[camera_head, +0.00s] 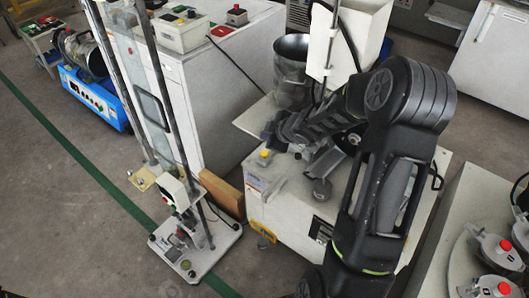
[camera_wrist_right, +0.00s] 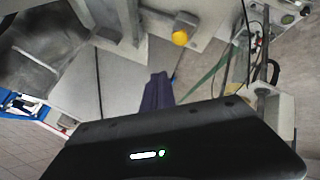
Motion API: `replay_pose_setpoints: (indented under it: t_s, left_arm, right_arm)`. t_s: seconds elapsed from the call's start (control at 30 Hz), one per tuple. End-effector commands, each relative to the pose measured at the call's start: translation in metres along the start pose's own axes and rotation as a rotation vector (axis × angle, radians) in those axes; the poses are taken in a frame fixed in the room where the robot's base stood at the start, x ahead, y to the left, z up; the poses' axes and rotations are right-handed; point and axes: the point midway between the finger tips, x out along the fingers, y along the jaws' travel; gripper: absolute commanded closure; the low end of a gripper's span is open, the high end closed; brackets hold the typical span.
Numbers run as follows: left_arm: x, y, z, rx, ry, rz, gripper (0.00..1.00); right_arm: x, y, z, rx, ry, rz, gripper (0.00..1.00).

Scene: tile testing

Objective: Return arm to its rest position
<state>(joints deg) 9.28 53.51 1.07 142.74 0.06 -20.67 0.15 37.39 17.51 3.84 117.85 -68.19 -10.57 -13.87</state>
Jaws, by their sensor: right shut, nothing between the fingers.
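My right arm (camera_head: 385,170) rises from the bottom right of the head view and bends over a white machine. Its right gripper (camera_head: 272,132) points left, next to a metal pot and above the machine's panel. In the right wrist view the dark fingers (camera_wrist_right: 157,90) are closed together, with nothing seen between them. My left gripper is not in view.
The white machine (camera_head: 285,205) with a yellow knob (camera_head: 264,154) stands under the gripper; the knob also shows in the wrist view (camera_wrist_right: 180,37). The metal pot (camera_head: 291,62) is close behind. A tall-post stand (camera_head: 220,240) is at left. Floor (camera_head: 60,200) is clear far left.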

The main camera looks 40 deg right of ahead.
Motion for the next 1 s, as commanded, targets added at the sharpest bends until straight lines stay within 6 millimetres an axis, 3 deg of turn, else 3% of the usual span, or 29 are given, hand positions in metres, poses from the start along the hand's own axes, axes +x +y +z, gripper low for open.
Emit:
replay_pose_setpoints:
  t_s: [0.43,0.53,0.67,0.77,0.87,1.0]
  left_arm:
    - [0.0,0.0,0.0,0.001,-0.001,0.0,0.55]
    - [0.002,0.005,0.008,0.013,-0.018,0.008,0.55]
    - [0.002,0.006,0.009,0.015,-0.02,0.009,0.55]
    - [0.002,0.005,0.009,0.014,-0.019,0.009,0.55]
    - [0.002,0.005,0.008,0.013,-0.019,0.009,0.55]
    - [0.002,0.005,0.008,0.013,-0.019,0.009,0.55]
  right_arm:
    - [0.0,0.0,0.0,0.0,0.0,0.0,1.0]
    - [0.0,0.0,0.0,0.0,0.0,0.0,1.0]
    - [0.0,-0.007,-0.002,0.185,0.016,0.005,1.0]
    - [0.014,-0.055,0.0,0.425,0.006,-0.056,1.0]
    - [0.029,-0.126,-0.006,0.661,-0.033,-0.153,1.0]
    - [0.035,-0.241,-0.011,0.927,-0.16,-0.295,1.0]
